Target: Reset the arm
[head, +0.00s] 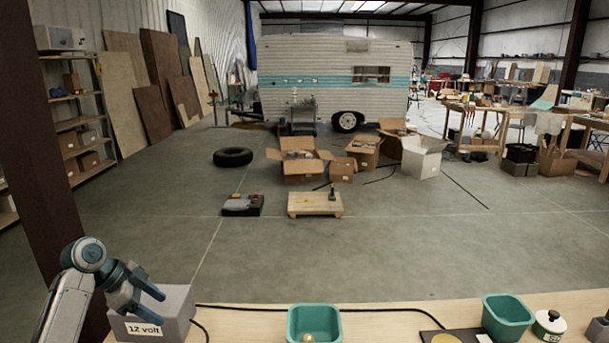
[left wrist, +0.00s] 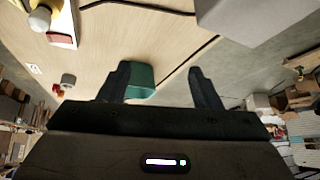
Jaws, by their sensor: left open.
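My left arm comes in from the left in the head view. Its gripper (head: 152,297) is open and empty, just in front of or above the grey box labelled "12 volt" (head: 176,316). The exact gap to the box cannot be told. In the left wrist view both fingers of this gripper (left wrist: 157,76) stand apart with nothing held between them. A teal bin (left wrist: 142,78) shows beyond the left finger there, and a grey block (left wrist: 240,18) is at the top right. My right gripper is not in view.
On the wooden bench (head: 250,320) stand a teal bin (head: 314,313) with a yellowish ball-like thing in it, another teal bin (head: 507,312) and a dark-lidded jar (head: 549,325). A black cable (head: 250,308) runs along the bench. A dark post (head: 50,150) rises at the left.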

